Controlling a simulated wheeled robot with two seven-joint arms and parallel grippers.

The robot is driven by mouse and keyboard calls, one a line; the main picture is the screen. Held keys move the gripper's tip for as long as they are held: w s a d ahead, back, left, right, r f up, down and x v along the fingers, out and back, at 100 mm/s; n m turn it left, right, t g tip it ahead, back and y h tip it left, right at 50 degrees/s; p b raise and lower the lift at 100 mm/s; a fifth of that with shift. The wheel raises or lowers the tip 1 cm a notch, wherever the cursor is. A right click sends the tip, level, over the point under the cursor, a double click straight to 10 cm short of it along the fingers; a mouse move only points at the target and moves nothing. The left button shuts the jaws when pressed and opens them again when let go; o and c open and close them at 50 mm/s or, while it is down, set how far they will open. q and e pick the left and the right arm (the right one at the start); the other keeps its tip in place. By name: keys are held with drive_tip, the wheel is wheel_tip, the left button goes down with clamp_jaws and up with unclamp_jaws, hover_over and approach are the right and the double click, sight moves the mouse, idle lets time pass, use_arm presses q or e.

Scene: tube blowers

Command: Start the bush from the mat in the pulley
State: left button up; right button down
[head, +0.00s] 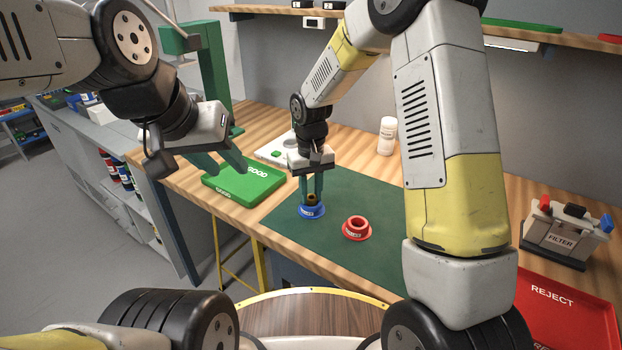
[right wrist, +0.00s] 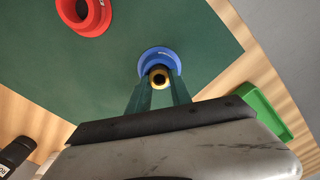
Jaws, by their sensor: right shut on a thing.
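My right gripper (head: 312,196) is shut on a small brass bush (head: 312,199) with a dark bore. The bush also shows between the fingertips in the right wrist view (right wrist: 159,78). It is at the top of the blue pulley (head: 312,212), which stands on the green mat (head: 285,224). Whether it has entered the blue pulley's hole or is just above it, I cannot tell. A red pulley (head: 357,229) stands on the mat to the right, apart from the gripper. My left gripper (head: 228,165) is open and empty, above the green tray.
The green tray (head: 244,186) marked GOOD lies left of the mat. A red REJECT tray (head: 570,315) and a filter box (head: 566,235) are at the right. A white bottle (head: 387,136) stands behind the mat. A green post (head: 213,75) rises at the left.

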drive_tip(key=c, duration=1.1)
unclamp_jaws()
drive_tip(key=shift+d+r, duration=0.1)
drive_tip(key=shift+r, duration=3.95)
drive_tip(key=s+d+r+m+t, duration=0.1)
drive_tip(key=s+d+r+t, duration=0.1)
drive_tip(key=s+d+r, duration=0.2)
drive_tip(key=s+d+r+m+t+y, duration=0.1)
drive_tip(key=s+d+r, duration=0.4)
drive_tip(key=s, duration=0.5)
drive_tip(key=s+d+r+m+t+y, duration=0.1)
drive_tip(key=s+d+r+t, duration=0.2)
drive_tip(key=s+d+r, duration=0.2)
drive_tip(key=shift+s+d+r, duration=0.1)
drive_tip(key=shift+s+r, duration=0.2)
drive_tip(key=shift+s, duration=0.4)
drive_tip(key=shift+s+r, duration=0.3)
drive_tip(key=shift+s, duration=0.35)
